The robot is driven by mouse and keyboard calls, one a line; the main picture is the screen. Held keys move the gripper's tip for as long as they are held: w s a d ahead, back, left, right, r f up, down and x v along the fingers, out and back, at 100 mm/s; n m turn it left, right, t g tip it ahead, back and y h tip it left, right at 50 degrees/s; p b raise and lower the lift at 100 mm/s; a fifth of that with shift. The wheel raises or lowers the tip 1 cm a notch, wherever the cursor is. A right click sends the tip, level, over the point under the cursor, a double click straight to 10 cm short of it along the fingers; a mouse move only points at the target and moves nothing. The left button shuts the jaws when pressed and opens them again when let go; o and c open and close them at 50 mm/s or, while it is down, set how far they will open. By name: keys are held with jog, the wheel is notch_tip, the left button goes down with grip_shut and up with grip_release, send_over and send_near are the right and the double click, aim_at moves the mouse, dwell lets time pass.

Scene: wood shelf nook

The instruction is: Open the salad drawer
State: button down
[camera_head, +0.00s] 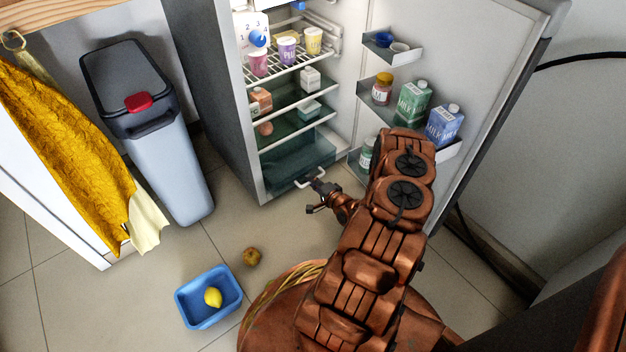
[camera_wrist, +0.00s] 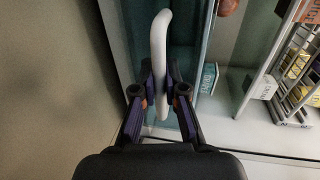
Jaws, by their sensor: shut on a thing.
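The salad drawer (camera_head: 283,180) is the dark green, see-through bin at the bottom of the open fridge. Its white bar handle (camera_head: 303,184) is on the front and shows large in the wrist view (camera_wrist: 160,35). My gripper (camera_head: 316,188) is at the drawer front. In the wrist view its two fingers (camera_wrist: 159,85) are shut on the handle, one on each side of the bar. The drawer front appears in line with the fridge opening; any small gap is too hard to tell.
The fridge door (camera_head: 480,60) stands open on the right, with cartons and a jar on its racks. A grey bin (camera_head: 165,170) stands left. A blue tray (camera_head: 183,309) with a lemon (camera_head: 212,297) and a brown fruit (camera_head: 251,257) are on the floor. Floor before the drawer is clear.

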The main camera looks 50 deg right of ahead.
jog(key=c, duration=1.2)
grip_release()
